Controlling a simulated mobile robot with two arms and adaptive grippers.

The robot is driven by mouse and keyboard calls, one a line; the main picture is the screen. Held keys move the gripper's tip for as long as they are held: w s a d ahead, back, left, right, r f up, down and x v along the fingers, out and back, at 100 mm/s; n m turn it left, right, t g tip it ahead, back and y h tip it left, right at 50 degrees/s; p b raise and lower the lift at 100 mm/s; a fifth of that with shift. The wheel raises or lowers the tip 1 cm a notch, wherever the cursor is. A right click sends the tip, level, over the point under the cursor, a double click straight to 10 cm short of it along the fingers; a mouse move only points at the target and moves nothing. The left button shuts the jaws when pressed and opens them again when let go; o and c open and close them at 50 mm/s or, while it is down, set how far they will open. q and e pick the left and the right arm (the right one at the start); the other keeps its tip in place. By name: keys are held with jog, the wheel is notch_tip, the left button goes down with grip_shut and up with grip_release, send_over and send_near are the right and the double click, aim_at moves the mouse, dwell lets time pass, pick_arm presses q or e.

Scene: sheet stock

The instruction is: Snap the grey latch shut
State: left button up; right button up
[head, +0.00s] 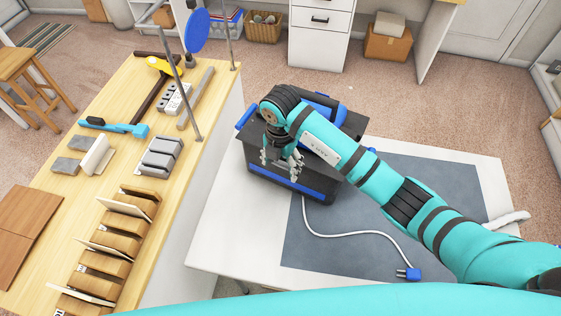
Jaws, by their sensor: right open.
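A black toolbox (262,176) with blue trim and a blue handle on top stands on the white table, left of the middle of the head view. My right arm reaches in from the right across the toolbox. My right gripper (281,171) is open and points down at the near side of the toolbox, with its grey fingers in front of the dark wall. I cannot tell whether it touches the box. The grey latch cannot be made out; the gripper and arm cover part of the box. My left gripper is not in view.
The white table has a grey mat (330,256), a white cable and a blue plug (408,274). A wooden bench (180,212) on the left carries a hammer, a teal tool (115,126), grey blocks and a sheet rack. The table's near left part is clear.

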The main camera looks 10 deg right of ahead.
jog(key=shift+w+f, duration=0.1)
jog(key=shift+f, duration=0.3)
jog(key=shift+r, duration=0.1)
jog(key=c, duration=1.2)
jog(key=shift+o, duration=0.2)
jog(key=shift+w+d+r+g+y+b, duration=0.1)
jog(key=shift+w+d+g+y+b, duration=0.1)
jog(key=shift+w+g+y+b, duration=0.3)
jog(key=shift+s, duration=0.25)
jog(key=shift+s+a, duration=0.1)
jog(key=o, duration=1.2)
jog(key=shift+c, duration=0.2)
